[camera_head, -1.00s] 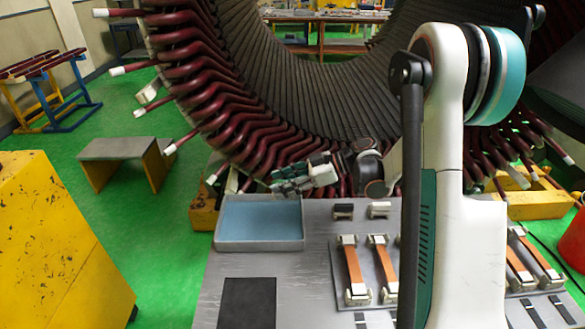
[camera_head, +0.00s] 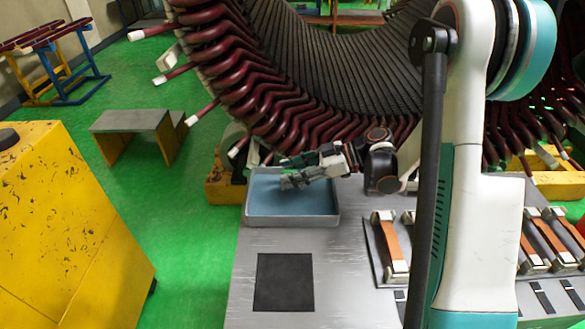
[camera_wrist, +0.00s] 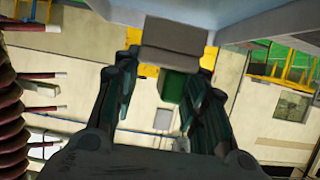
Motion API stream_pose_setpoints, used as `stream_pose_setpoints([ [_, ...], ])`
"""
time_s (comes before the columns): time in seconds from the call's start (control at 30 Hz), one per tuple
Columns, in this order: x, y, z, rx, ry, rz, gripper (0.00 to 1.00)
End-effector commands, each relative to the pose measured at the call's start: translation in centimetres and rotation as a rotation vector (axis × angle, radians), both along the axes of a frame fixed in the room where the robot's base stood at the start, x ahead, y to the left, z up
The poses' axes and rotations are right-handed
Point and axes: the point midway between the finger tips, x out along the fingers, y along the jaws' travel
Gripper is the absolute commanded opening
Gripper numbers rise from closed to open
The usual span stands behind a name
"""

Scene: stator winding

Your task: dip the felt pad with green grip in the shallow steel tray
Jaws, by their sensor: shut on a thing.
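The shallow steel tray (camera_head: 250,217) has a grey rim and a blue-looking floor, and it sits at the back left of the grey bench. My gripper (camera_head: 290,172) reaches in from the right over the back part of the tray. In the wrist view my gripper (camera_wrist: 168,85) is shut on the felt pad (camera_wrist: 172,50), a grey block whose green grip (camera_wrist: 173,88) lies between the fingers. The pad is small in the head view, low over the tray floor. I cannot tell whether it touches the floor.
Dark red stator coil ends (camera_head: 265,110) hang close above and behind my gripper. A black mat (camera_head: 284,283) lies in front of the tray, with bare bench around it. Orange strips with pale end blocks (camera_head: 393,245) lie right. A yellow cabinet (camera_head: 60,220) stands left.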

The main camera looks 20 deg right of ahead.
Motion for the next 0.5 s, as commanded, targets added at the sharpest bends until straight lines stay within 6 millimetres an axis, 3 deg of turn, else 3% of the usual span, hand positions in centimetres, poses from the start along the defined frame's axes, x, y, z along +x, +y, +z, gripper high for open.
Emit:
stream_pose_setpoints([
  [0.3,0.0,0.0,-3.7,0.0,0.0,0.0,0.14],
  [0.5,0.0,0.0,-5.1,0.0,0.0,0.0,0.14],
])
